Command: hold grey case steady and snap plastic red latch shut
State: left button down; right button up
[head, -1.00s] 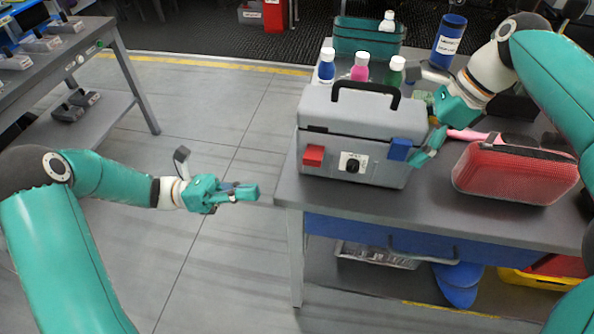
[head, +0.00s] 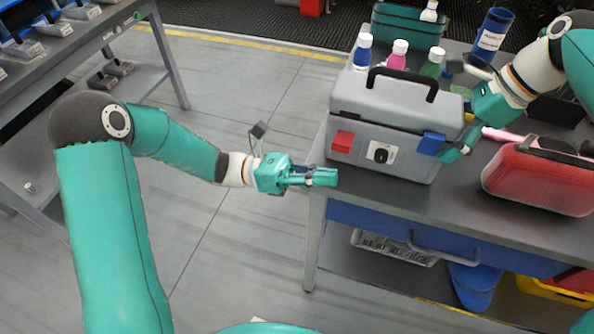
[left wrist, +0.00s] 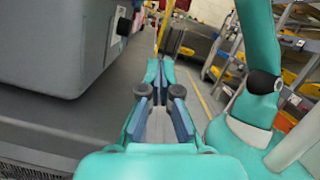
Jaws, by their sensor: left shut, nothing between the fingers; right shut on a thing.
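The grey case (head: 395,103) stands upright on the workbench with its black handle on top. The red latch (head: 342,141) is at the left of its front face and the blue latch (head: 431,143) at the right. Whether the red latch is fully closed I cannot tell. My left gripper (head: 325,177) is shut and empty, in front of the case's lower left corner, apart from it. In the left wrist view the case (left wrist: 60,45) fills the upper left, beside the closed fingers (left wrist: 160,85). My right gripper (head: 452,152) is shut on the case's right side, by the blue latch; its grip is partly hidden.
Bottles (head: 398,54) stand behind the case, near a teal bin (head: 408,25) and a blue canister (head: 493,32). A red mesh case (head: 540,180) lies to the right on the bench. Open floor (head: 240,235) lies left of the bench.

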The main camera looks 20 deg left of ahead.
aim_at(343, 142)
pick_arm(q)
jog(key=shift+w+a+r, duration=0.1)
jog(key=shift+w+r, duration=0.15)
jog(key=shift+r, duration=0.7)
jog(key=shift+w+r, duration=0.25)
jog(key=shift+r, duration=0.7)
